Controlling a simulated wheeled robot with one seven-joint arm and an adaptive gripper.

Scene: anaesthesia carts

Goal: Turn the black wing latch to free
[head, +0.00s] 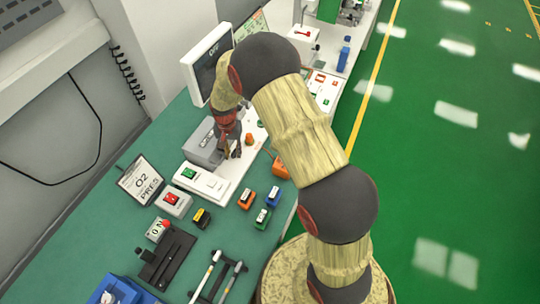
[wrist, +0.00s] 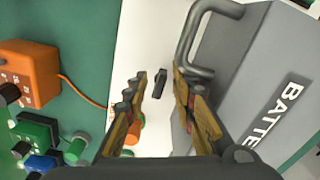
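The black wing latch (wrist: 161,83) shows in the wrist view as a small dark bar on a white panel (wrist: 140,30), beside a grey box marked "BATTE…" (wrist: 255,75). My gripper (wrist: 158,76) is open, with one finger on each side of the latch in the picture. Gaps show between the latch and both fingers; I cannot tell how far the tips are above it. In the head view my gripper (head: 234,151) points down beside the grey box (head: 203,146); the latch cannot be made out there.
The grey box's handle (wrist: 187,40) rises close to my right finger. An orange box (wrist: 30,70) with a cable is at left in the wrist view. In the head view, a monitor (head: 207,62) stands behind, and several small coloured blocks (head: 247,198) lie in front on the green top.

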